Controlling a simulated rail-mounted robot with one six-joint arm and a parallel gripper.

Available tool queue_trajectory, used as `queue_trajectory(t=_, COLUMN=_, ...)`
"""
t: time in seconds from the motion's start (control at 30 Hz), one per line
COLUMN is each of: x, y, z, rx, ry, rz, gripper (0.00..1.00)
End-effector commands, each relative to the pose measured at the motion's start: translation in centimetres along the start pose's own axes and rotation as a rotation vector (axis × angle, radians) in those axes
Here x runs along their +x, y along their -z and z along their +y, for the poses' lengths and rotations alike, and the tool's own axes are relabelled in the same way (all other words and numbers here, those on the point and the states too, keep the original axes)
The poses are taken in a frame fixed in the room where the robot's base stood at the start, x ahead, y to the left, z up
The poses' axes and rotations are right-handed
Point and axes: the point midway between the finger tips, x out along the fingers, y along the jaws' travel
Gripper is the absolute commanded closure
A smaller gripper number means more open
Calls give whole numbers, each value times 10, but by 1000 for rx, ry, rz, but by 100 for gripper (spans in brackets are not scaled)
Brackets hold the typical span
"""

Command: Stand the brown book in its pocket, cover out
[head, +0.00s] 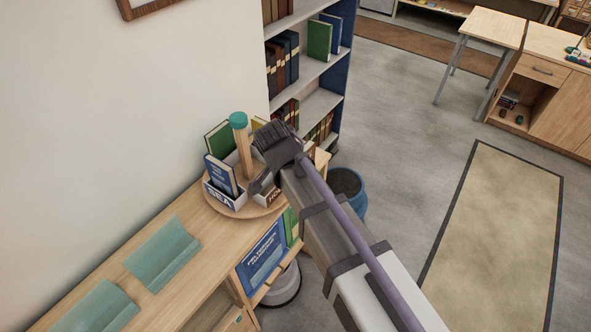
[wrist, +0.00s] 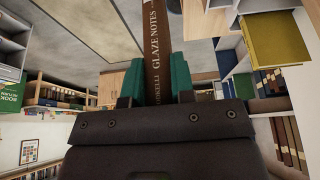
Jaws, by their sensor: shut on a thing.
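The brown book (wrist: 156,38), with "GLAZE NOTES" on its spine, is between the teal fingers of my gripper (wrist: 153,78) in the wrist view. My gripper is shut on it. In the head view my wrist and arm cover the book and part of the round wooden carousel (head: 238,212). The carousel has white pockets around a post with a teal knob (head: 238,120). One pocket, labelled "SEA" (head: 221,198), holds a blue book (head: 221,174). A second labelled pocket (head: 268,196) is partly hidden behind my gripper. Whether the brown book touches any pocket cannot be told.
A green book (head: 217,138) stands at the carousel's back. A yellow book (wrist: 277,38) shows in the wrist view. The carousel stands on a wooden counter (head: 205,212) with teal book rests (head: 162,252) in front. A bookshelf (head: 318,75) and blue bin (head: 347,187) are close by.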

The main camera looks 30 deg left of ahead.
Motion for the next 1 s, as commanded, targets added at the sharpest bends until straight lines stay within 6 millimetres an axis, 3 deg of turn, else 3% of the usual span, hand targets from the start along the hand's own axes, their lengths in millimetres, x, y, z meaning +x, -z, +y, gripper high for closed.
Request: queue_trajectory(t=1.0, x=4, y=-1, z=-105, rx=-1, ry=0, rz=0, gripper=100)
